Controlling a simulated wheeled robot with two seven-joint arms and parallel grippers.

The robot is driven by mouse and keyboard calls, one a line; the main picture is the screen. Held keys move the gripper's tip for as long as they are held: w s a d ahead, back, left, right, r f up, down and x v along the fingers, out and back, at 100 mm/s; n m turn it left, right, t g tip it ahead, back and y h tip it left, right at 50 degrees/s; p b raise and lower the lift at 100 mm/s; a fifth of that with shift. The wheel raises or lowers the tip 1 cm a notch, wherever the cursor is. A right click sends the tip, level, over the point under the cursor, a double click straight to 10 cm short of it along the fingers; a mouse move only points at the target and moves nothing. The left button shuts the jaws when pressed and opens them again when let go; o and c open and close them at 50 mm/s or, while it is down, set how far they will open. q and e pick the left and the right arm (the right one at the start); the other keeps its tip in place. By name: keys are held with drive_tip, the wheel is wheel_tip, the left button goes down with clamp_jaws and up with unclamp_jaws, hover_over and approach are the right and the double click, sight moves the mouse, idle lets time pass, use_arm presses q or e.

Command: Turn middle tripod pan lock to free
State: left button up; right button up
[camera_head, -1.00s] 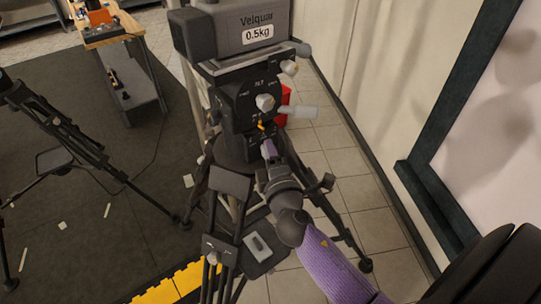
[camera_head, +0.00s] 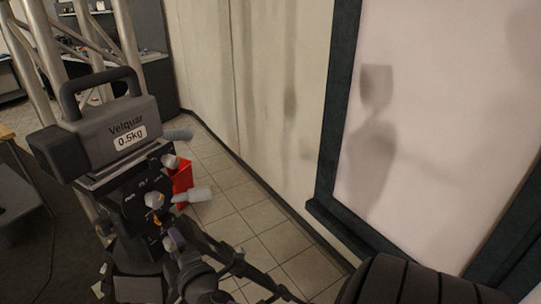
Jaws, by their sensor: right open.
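The tripod head (camera_head: 128,212) stands at the lower left, with a grey block-shaped load (camera_head: 100,130) marked "Velquar 0.5kg" on top. A silver knob (camera_head: 153,200) and a small orange part (camera_head: 158,222) show on its face. A light grey handle (camera_head: 193,196) sticks out to the right. I cannot tell which of these is the pan lock or how it is set. My right gripper (camera_head: 172,240) is open at the lower part of the head, close to its right side. Whether it touches anything is unclear. My left gripper is out of view.
A red object (camera_head: 182,180) stands on the tiles behind the head. Metal truss (camera_head: 125,45) rises at the back left. A workbench (camera_head: 12,185) is at the left edge. A wall (camera_head: 255,80) and a dark-framed white panel (camera_head: 430,130) fill the right.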

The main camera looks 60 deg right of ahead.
use_arm(q)
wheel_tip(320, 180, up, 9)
drive_tip(key=p, duration=0.7)
use_arm(e)
drive_tip(key=s+d+r+m+g+y, duration=0.1)
drive_tip(key=s+r+m+g+y, duration=0.25)
drive_tip(key=s+m+y, duration=0.45)
use_arm(q)
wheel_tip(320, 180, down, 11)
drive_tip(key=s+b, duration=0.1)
drive_tip(key=b, duration=0.9)
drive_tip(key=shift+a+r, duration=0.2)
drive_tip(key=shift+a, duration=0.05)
use_arm(e)
drive_tip(key=s+f+m+g+h, duration=0.1)
drive_tip(key=s+f, duration=0.4)
drive_tip(key=f, duration=0.6)
drive_tip(key=s+d+f+m+g+h, duration=0.1)
drive_tip(key=s+f+g, duration=0.2)
drive_tip(key=f, duration=0.8)
drive_tip(key=s+f+m+g+h, duration=0.1)
drive_tip(key=s+f+g+h, duration=0.1)
drive_tip(key=s+f, duration=0.6)
wheel_tip(320, 180, down, 3)
drive_tip(key=shift+d+r+m+g, duration=0.1)
drive_tip(key=shift+d+m+g, duration=0.2)
drive_tip(key=shift+d+g, duration=0.05)
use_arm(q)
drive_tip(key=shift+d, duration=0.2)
